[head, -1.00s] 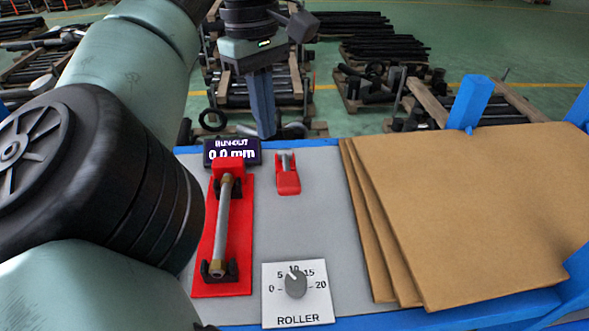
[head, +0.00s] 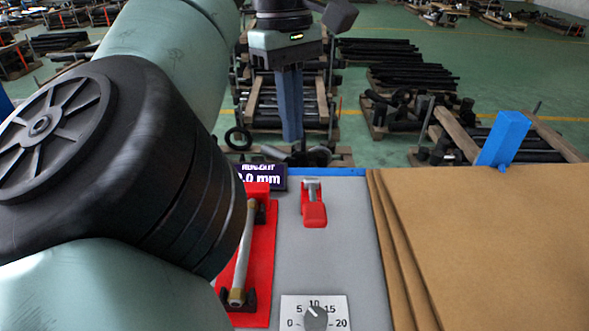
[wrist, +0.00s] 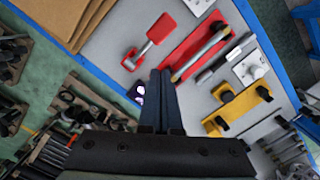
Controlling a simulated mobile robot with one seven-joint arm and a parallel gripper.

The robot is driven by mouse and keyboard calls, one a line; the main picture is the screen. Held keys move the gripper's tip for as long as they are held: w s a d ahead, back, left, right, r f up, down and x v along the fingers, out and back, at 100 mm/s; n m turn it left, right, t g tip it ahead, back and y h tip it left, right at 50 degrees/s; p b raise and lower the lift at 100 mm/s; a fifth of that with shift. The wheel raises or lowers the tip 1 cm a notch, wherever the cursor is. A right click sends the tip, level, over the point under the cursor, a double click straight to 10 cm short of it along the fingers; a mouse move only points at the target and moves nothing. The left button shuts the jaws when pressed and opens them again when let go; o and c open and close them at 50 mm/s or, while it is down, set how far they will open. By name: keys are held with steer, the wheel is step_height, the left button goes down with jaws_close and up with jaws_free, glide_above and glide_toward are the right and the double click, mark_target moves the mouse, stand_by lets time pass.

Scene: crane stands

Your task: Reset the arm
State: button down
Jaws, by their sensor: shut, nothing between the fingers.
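My gripper (head: 290,103) hangs above the far edge of the grey bench top (head: 345,255) in the head view, fingers pointing down. Its blue-grey fingers are together with nothing between them. In the wrist view the shut gripper (wrist: 161,78) points toward the bench. My arm fills the left of the head view and hides the bench's left part. The gripper touches nothing that I can see.
Stacked brown boards (head: 490,235) cover the right side beside a blue post (head: 503,140). A yellow fixture (wrist: 238,106) shows in the wrist view.

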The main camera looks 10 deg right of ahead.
steer(key=shift+d, duration=0.1)
steer(key=w+d+f+m+t+h, duration=0.1)
steer(key=d+f+m+t+h, duration=0.3)
steer(key=d, duration=0.5)
steer(key=w+d+f+m+t+h, duration=0.1)
steer(key=d+f+m+t+h, duration=0.15)
steer(key=d+m, duration=0.45)
steer(key=s+a+r+n+t+y, duration=0.2)
steer(key=a+t+y, duration=0.15)
steer(key=a, duration=0.45)
steer(key=s+a+r+n+t+y, duration=0.15)
steer(key=a+t, duration=0.25)
steer(key=a, duration=0.4)
steer(key=s+a+r+n+t+y, duration=0.1)
steer(key=a+r+n+t+y, duration=0.2)
steer(key=a, duration=0.6)
steer(key=s+r+t+b, duration=0.7)
steer(key=s+t+b, duration=0.4)
steer(key=b, duration=0.6)
steer(key=shift+s+d+r+m+h, duration=0.25)
steer(key=shift+s+d+m+h, duration=0.2)
steer(key=shift+s, duration=0.4)
